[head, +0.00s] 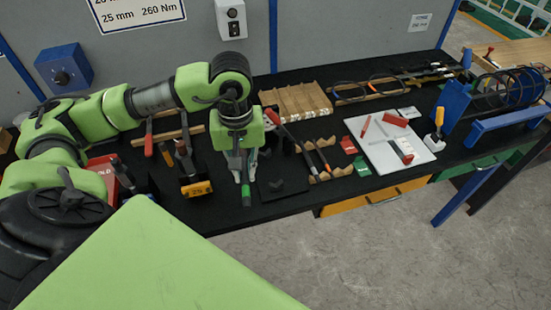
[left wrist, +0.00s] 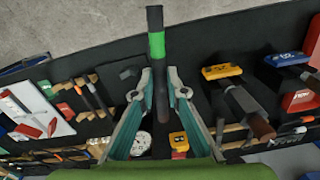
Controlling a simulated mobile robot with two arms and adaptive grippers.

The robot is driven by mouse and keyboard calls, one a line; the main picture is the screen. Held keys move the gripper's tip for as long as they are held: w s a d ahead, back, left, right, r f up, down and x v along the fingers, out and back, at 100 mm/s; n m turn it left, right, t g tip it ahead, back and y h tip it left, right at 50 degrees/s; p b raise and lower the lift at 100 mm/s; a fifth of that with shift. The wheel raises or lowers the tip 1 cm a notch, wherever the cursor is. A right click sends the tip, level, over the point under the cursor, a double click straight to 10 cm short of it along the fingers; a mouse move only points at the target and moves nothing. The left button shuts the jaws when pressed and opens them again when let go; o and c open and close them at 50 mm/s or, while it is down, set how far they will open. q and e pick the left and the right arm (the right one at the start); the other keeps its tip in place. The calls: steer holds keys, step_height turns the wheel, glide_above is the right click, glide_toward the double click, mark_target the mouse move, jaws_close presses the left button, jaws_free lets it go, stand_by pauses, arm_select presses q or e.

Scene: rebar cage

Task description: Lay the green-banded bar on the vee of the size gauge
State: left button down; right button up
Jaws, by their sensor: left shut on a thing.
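My left gripper (head: 243,172) is shut on the green-banded bar (head: 246,194), which hangs steeply below it in the head view. In the left wrist view, the bar (left wrist: 155,22) is dark with a bright green band, and it runs between the two fingers of the left gripper (left wrist: 158,78). Beside the bar is a flat black plate with a small dark notched block (head: 275,184). This block may be the vee of the size gauge; dark on dark, I cannot be sure. The bar looks apart from it. My right gripper is not in view.
A notched wooden rack (head: 319,176) with banded bars stands right of the black plate. A white board (head: 385,150) with red pieces lies farther right. A yellow-and-black tool (head: 196,188) stands to the left. Bare black bench top lies along the front edge.

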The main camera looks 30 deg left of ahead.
arm_select(q)
steer(key=w+f, duration=0.2)
steer(key=w, duration=0.2)
steer(key=w+a+f+n+b, duration=0.1)
steer(key=w+f, duration=0.2)
steer(key=w, duration=0.1)
steer(key=w+a+f+n+b, duration=0.1)
steer(key=w+f, duration=0.2)
steer(key=w, duration=0.2)
steer(key=shift+a+f, duration=0.1)
steer(key=shift+a, duration=0.05)
steer(key=shift+w+f+b, duration=0.15)
steer(key=shift+b, duration=0.25)
step_height(320, 180, down, 3)
steer(key=shift+w+f+b, duration=0.15)
steer(key=shift+b, duration=0.55)
steer(key=shift+f, duration=0.2)
steer(key=shift+r, duration=0.1)
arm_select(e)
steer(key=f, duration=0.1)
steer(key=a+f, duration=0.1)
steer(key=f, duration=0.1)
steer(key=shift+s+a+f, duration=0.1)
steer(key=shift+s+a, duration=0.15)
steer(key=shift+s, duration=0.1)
